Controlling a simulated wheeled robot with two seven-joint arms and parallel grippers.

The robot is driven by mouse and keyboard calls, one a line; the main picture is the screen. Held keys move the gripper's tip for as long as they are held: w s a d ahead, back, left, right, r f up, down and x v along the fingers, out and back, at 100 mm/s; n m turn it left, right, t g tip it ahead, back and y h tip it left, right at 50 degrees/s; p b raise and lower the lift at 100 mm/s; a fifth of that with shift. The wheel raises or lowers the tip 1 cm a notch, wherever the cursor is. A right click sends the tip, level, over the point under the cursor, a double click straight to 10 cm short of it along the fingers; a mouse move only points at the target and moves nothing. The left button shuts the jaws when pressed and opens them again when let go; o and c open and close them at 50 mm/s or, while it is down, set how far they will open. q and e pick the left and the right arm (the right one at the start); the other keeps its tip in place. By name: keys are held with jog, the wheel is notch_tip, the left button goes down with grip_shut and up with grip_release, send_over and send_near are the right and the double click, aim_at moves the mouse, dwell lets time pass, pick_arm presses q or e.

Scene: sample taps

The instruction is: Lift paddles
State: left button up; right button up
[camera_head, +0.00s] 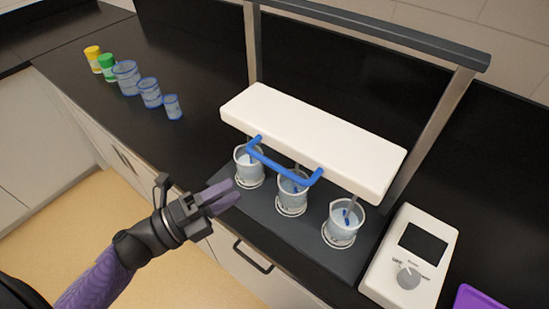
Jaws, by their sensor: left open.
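A white stirrer head (313,140) hangs from a dark frame over a dark base (290,231). A blue handle (285,170) is fixed on its front. Thin paddle shafts run down from the head into a left beaker (249,172), a middle beaker (292,197) and a right beaker (341,231), each with clear liquid. Blue paddle parts show inside the middle and right beakers; the left paddle is hard to see. My left gripper (227,195) is open and empty, in front of the left beaker and apart from the blue handle. My right gripper is out of view.
A white control box (418,243) with a dark screen and grey knob stands right of the base. A purple item (477,298) is at the lower right corner. Blue-rimmed beakers (126,78), a green-capped jar (107,66) and a yellow-capped jar (93,58) stand back left.

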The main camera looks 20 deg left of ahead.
aim_at(276, 166)
pick_arm(q)
jog(key=p+x, duration=0.1)
jog(key=x, duration=0.8)
jog(key=shift+w+d+r, duration=0.15)
jog(key=shift+w+d, duration=0.05)
jog(key=shift+d, duration=0.1)
grip_shut()
dwell(0.9)
